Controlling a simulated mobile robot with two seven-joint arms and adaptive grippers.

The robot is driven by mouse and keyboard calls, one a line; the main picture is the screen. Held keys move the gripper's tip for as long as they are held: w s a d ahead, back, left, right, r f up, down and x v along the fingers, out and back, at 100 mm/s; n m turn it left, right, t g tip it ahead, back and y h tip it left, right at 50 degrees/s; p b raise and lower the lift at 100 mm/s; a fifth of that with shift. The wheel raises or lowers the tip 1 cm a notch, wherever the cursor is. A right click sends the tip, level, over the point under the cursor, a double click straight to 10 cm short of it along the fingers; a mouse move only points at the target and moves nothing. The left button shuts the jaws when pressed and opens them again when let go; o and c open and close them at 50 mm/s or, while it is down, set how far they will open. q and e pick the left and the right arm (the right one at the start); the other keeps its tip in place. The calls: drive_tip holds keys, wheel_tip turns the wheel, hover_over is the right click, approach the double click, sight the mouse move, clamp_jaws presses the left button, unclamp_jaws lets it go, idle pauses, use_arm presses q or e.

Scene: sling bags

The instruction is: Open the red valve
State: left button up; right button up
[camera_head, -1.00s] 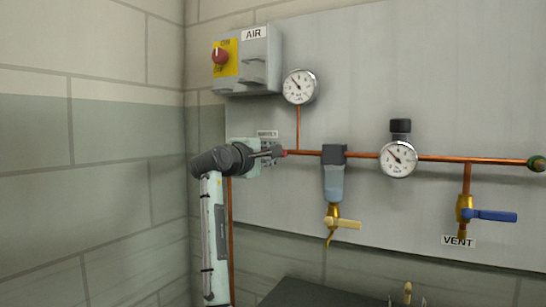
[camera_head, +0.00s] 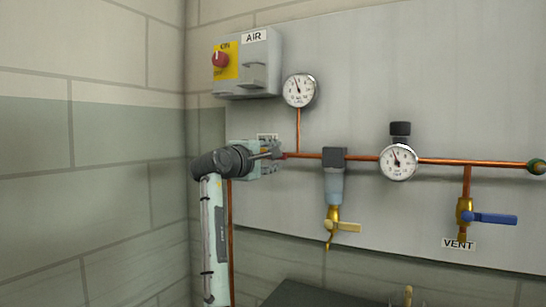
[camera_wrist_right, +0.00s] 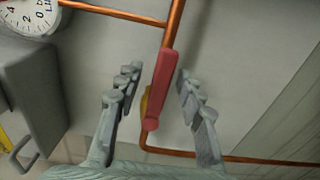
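The red valve handle (camera_wrist_right: 156,85) lies along the copper pipe, roughly in line with it, in the right wrist view. A yellow part shows beside its middle. My right gripper (camera_wrist_right: 160,105) is open, with one finger on each side of the handle and gaps visible on both sides. My left gripper is not in view.
The AIR box (camera_head: 264,65) with a red knob is above the gripper. Two gauges (camera_head: 299,90) (camera_head: 398,162), a filter (camera_head: 334,180) with a yellow lever and a blue VENT lever (camera_head: 490,217) are to the right. A dark surface (camera_head: 320,295) is below.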

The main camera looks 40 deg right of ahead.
drive_tip(key=v, duration=1.2)
idle(0.3)
